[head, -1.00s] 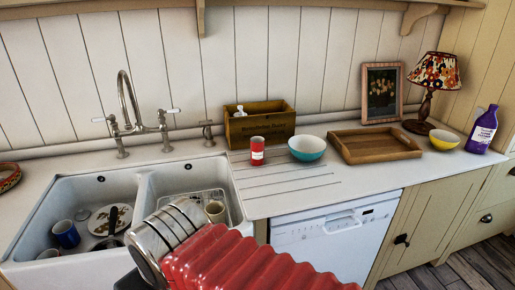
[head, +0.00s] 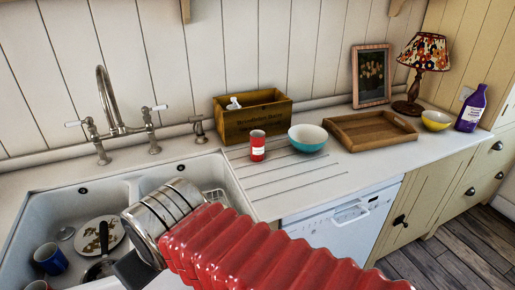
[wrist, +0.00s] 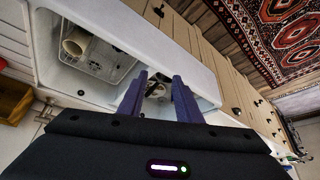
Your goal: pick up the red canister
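The red canister (head: 257,147), a small upright cylinder with a white label, stands on the ridged drainboard right of the sink in the head view. It stands just in front of a wooden box and left of a turquoise bowl. In the head view my arm crosses the lower middle, and the fingers are not visible there. My gripper is apart from the canister.
A wooden box (head: 225,128) stands behind the canister, and a turquoise bowl (head: 307,140) to its right. Further right are a wooden tray (head: 350,145), a yellow bowl (head: 435,122) and a purple bottle (head: 471,108). The sink (head: 30,220) holds dishes. The counter in front of the canister is clear.

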